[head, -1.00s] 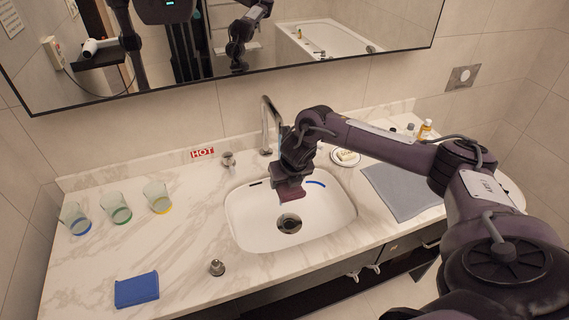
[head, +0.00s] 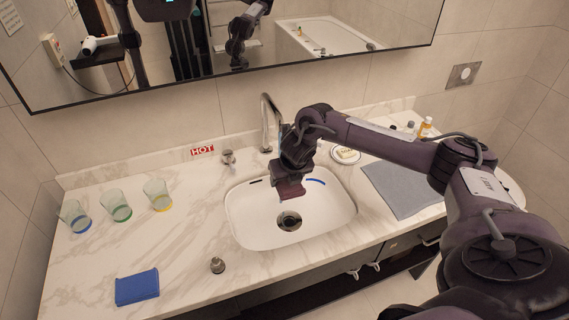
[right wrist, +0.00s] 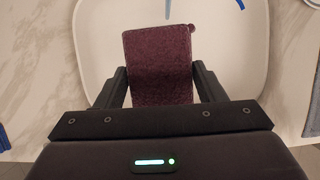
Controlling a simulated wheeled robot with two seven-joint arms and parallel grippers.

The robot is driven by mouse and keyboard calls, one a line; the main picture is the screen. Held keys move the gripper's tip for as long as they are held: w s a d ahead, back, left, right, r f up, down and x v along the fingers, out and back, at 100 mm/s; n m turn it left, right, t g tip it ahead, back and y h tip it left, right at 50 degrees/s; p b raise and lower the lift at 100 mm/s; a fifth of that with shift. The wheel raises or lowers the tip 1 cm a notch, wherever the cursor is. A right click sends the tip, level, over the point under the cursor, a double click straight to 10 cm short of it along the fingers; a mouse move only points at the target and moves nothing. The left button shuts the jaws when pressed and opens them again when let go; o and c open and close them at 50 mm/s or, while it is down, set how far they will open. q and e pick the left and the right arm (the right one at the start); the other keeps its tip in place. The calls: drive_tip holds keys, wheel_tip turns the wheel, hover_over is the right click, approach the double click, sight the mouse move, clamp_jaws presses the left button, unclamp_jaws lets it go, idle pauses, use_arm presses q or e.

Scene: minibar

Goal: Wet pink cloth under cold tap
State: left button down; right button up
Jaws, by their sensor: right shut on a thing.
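The pink cloth (head: 291,191) looks dark purplish-pink and hangs from my right gripper (head: 287,178) over the back part of the sink (head: 245,215). In the right wrist view the cloth (right wrist: 158,65) sits between the two fingers of the right gripper (right wrist: 160,88), which are shut on it. The tall metal spout (head: 265,125) stands behind the sink, just left of my gripper. A thin pale streak shows beyond the cloth in the wrist view; it may be water. The cold tap handle is not visible, probably behind my arm. My left gripper is not in view.
A handle (head: 228,157) stands beside the red HOT label (head: 202,151). Several glasses and a blue folded cloth (head: 137,287) are on the left counter. A soap dish (head: 346,154) and a grey mat (head: 402,190) lie to the right. The mirror hangs above.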

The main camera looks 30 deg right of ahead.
drive_tip(key=s+r+p, duration=0.1)
drive_tip(key=s+a+r+p, duration=0.1)
drive_tip(key=p, duration=0.1)
drive_tip(key=s+r+p, duration=0.1)
drive_tip(key=shift+s+a+r, duration=0.1)
drive_tip(key=shift+a+r, duration=0.05)
drive_tip(key=shift+a, duration=0.2)
drive_tip(key=shift+s+a+r+p, duration=0.25)
drive_tip(key=shift+s+r+p, duration=0.15)
drive_tip(key=shift+p, duration=0.35)
drive_tip(key=shift+s, duration=0.2)
drive_tip(key=shift+a, duration=0.1)
